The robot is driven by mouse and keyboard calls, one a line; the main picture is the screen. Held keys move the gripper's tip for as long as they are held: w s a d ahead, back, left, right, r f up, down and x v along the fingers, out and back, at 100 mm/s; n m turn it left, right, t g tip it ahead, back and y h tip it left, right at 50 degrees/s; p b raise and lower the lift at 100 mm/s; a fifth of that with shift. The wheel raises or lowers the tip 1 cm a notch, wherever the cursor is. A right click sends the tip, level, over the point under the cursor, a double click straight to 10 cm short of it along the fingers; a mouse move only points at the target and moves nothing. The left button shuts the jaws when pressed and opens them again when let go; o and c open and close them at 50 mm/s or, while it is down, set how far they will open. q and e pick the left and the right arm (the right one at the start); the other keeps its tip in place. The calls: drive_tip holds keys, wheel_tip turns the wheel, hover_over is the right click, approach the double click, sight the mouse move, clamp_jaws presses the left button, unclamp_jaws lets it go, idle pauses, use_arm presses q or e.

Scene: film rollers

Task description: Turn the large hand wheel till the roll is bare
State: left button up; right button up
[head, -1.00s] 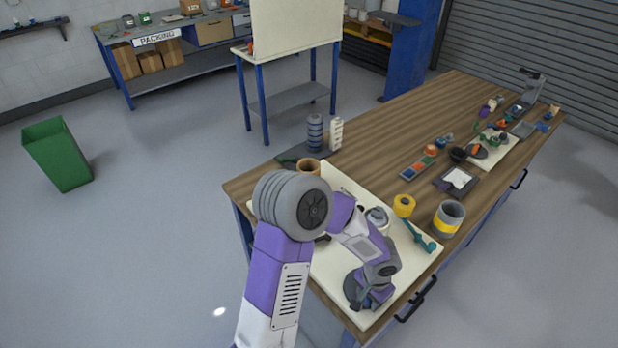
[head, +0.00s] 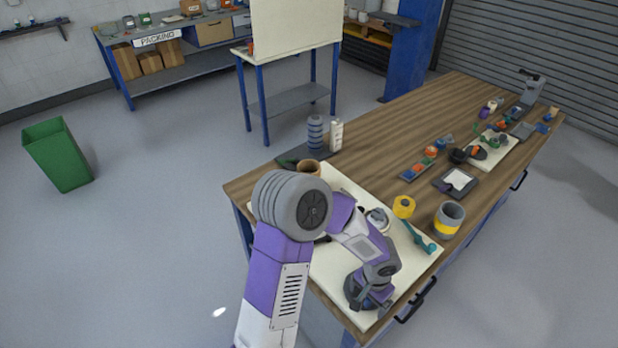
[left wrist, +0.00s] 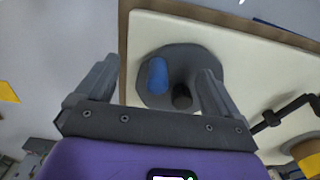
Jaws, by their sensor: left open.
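A dark grey round wheel (left wrist: 183,55) with a blue upright handle (left wrist: 157,75) and a dark hub (left wrist: 182,97) sits on the cream board in the left wrist view. My left gripper (left wrist: 160,85) is open, its two fingers to either side of the handle and hub, with no visible grip. A small grey and white round part (head: 378,219) stands behind my forearm. I cannot tell which part is the roll. My right gripper is out of view.
The cream board (head: 405,268) lies on the wooden bench (head: 370,130). A teal crank (head: 420,238), a yellow roll (head: 403,206) and a grey-yellow cylinder (head: 449,218) stand to the gripper's right.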

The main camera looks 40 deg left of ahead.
use_arm(q)
drive_tip(key=shift+r+p, duration=2.15)
drive_tip(key=shift+r, duration=1.1)
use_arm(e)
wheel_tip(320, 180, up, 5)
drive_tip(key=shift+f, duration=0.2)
use_arm(q)
drive_tip(key=shift+f, duration=0.1)
